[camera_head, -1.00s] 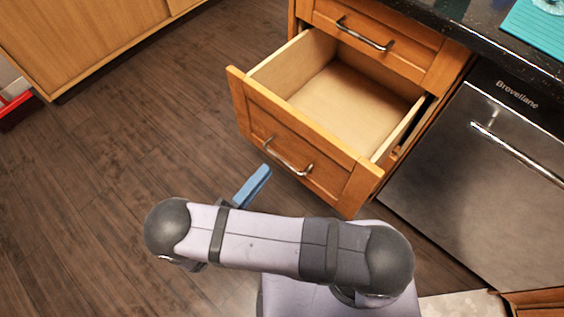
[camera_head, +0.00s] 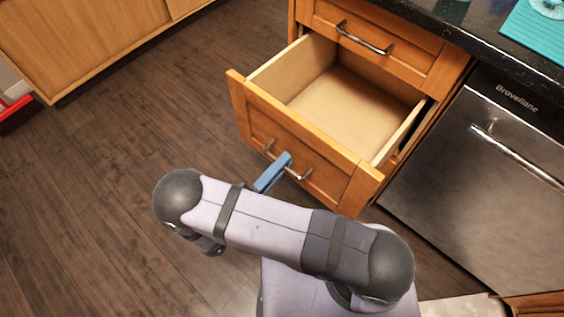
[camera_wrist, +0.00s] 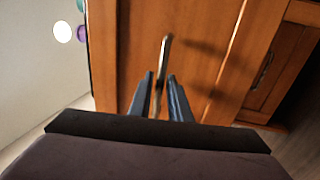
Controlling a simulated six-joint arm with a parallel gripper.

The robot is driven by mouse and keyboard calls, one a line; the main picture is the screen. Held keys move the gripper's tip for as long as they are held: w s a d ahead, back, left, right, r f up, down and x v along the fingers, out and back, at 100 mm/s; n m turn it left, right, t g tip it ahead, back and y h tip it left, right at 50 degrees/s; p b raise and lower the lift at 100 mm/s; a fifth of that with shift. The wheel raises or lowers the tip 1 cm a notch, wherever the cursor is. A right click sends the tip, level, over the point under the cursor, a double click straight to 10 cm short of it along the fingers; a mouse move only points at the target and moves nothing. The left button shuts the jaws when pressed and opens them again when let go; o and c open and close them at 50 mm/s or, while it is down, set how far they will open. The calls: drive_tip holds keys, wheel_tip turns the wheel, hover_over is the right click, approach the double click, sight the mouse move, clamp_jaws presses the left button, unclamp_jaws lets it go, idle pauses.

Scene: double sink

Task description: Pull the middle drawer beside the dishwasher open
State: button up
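The middle drawer (camera_head: 262,118), wooden with a pale empty inside, stands pulled well out beside the dishwasher (camera_head: 480,190). Its metal bar handle (camera_head: 303,176) is on the front panel. My gripper (camera_head: 274,172) is at the handle in the head view, its blue fingers overlapping the bar's left part. In the wrist view, my gripper (camera_wrist: 159,95) has its two blue fingers apart, with the handle (camera_wrist: 165,55) running between them and gaps visible on both sides. My arm hides the lower part of the scene in the head view.
A closed drawer with a bar handle (camera_head: 364,39) is above, under the dark countertop (camera_head: 470,22). A teal mat (camera_head: 540,38) lies on the counter. Wooden cabinets (camera_head: 80,40) stand at upper left. The wooden floor (camera_head: 110,170) left of the drawer is clear.

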drive_tip(key=shift+w+d, duration=0.15)
drive_tip(key=shift+d, duration=0.05)
clamp_jaws()
drive_tip(key=shift+r+v, duration=0.2)
drive_tip(key=shift+v, duration=1)
drive_tip(key=shift+r+v, duration=0.25)
drive_tip(key=shift+v, duration=0.95)
drive_tip(key=shift+a, duration=0.1)
unclamp_jaws()
drive_tip(key=v, duration=0.7)
drive_tip(key=shift+b, duration=0.3)
